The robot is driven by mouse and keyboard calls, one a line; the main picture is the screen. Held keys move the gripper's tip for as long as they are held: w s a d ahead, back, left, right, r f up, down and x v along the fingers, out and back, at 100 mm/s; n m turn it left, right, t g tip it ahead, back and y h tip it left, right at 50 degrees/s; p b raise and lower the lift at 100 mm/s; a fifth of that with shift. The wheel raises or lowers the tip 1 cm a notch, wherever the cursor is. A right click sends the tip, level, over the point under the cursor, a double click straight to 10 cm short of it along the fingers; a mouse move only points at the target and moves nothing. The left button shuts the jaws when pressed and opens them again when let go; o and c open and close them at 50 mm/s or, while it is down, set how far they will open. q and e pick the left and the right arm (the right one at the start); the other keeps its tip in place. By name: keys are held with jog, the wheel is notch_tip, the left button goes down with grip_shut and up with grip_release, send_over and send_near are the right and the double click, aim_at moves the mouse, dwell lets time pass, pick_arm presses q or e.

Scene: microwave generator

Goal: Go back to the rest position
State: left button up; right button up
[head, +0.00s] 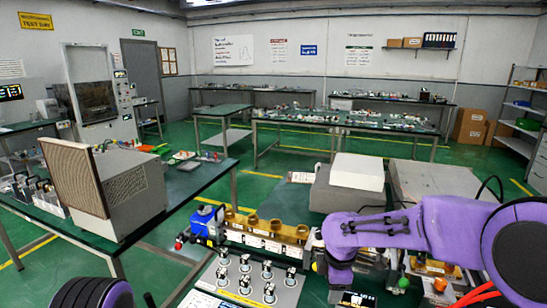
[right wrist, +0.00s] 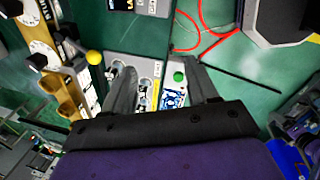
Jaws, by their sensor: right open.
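My right arm (head: 430,232) is purple and reaches in from the right over the bench. In the head view its gripper is hidden or cut off below the arm. In the right wrist view my right gripper (right wrist: 163,84) has two dark fingers spread apart. No object is clasped between them; a small panel with a green button (right wrist: 178,76) and a blue circuit board (right wrist: 174,98) shows behind the gap. A rounded purple and black part of my left arm (head: 92,294) shows at the bottom left; my left gripper is not seen.
A brass bar with knobs (head: 265,228) and a grey plate with several switches (head: 250,280) are left of my right arm. A white box (head: 357,171) stands behind it. A yellow ball (right wrist: 93,57) is left of the fingers. Red cables (right wrist: 203,40) lie beyond them.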

jog(key=w+a+f+m+t+y, duration=0.1)
jog(key=w+a+m+t+y, duration=0.2)
jog(key=m, duration=0.4)
jog(key=s+d+f+m+t+b, duration=0.1)
jog(key=s+d+f+m+t, duration=0.25)
jog(key=f+m, duration=0.5)
jog(key=s+d+f+m+h+b, duration=0.25)
jog(key=s+d+f+m, duration=0.4)
jog(key=s+f, duration=0.4)
pick_arm(q)
notch_tip(320, 180, down, 5)
jog(key=shift+s+f+b, duration=0.1)
jog(key=shift+b, duration=0.85)
pick_arm(e)
jog(key=s+d+f+g+h, duration=0.1)
jog(key=s+d+f, duration=0.2)
jog(key=s, duration=0.5)
jog(key=s+d+f+m+g+h, duration=0.1)
jog(key=s+d+f+g, duration=0.1)
jog(key=s+f, duration=0.3)
jog(key=s+d+f+m+g+h, duration=0.1)
jog(key=s+d+f+g, duration=0.1)
jog(key=s, duration=1)
notch_tip(320, 180, down, 2)
jog(key=shift+d+f+h, duration=0.1)
jog(key=shift+d+h, duration=0.25)
jog(key=shift+d, duration=0.45)
jog(key=shift+g, duration=0.25)
